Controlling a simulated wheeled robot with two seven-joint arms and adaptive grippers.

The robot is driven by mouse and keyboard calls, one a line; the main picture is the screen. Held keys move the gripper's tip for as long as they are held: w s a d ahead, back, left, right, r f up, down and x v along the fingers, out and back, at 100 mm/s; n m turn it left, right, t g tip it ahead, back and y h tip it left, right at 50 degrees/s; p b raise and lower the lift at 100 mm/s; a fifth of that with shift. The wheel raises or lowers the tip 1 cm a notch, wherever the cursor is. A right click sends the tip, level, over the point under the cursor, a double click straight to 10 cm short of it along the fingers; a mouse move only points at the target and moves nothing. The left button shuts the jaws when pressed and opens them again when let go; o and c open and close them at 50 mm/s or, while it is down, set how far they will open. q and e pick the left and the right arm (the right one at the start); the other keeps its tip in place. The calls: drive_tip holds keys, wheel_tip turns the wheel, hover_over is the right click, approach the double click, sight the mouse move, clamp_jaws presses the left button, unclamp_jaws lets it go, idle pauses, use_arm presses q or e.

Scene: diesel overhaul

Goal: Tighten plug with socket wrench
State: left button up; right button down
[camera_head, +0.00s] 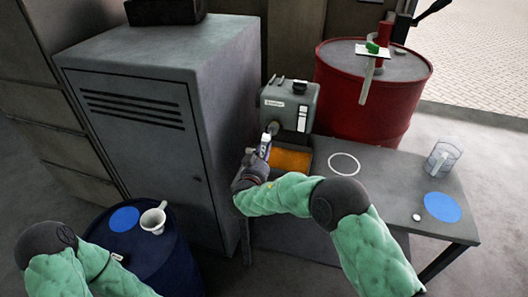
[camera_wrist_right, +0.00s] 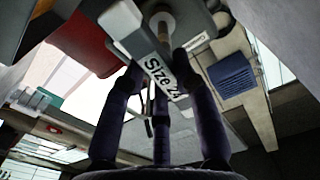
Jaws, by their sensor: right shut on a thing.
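My right gripper (camera_head: 264,150) is at the front left of a grey metal housing (camera_head: 290,98) on the table. It is shut on the socket wrench (camera_wrist_right: 150,62), whose pale body reads "Size 24" in the right wrist view. The fingers of my right gripper (camera_wrist_right: 160,85) close on it from both sides. The wrench's far end points at a round fitting on the housing, where the plug seems to be. The plug itself is hidden, and I cannot tell whether the socket sits on it.
An orange-bottomed tray (camera_head: 291,160) lies below the housing. The grey table (camera_head: 390,185) carries a white ring, a clear jug (camera_head: 443,157) and a blue disc (camera_head: 442,207). A red drum (camera_head: 370,95) stands behind, a grey cabinet (camera_head: 150,130) left, a blue drum (camera_head: 150,258) front left.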

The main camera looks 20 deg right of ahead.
drive_tip(key=shift+m, duration=1)
drive_tip(key=shift+d, duration=0.1)
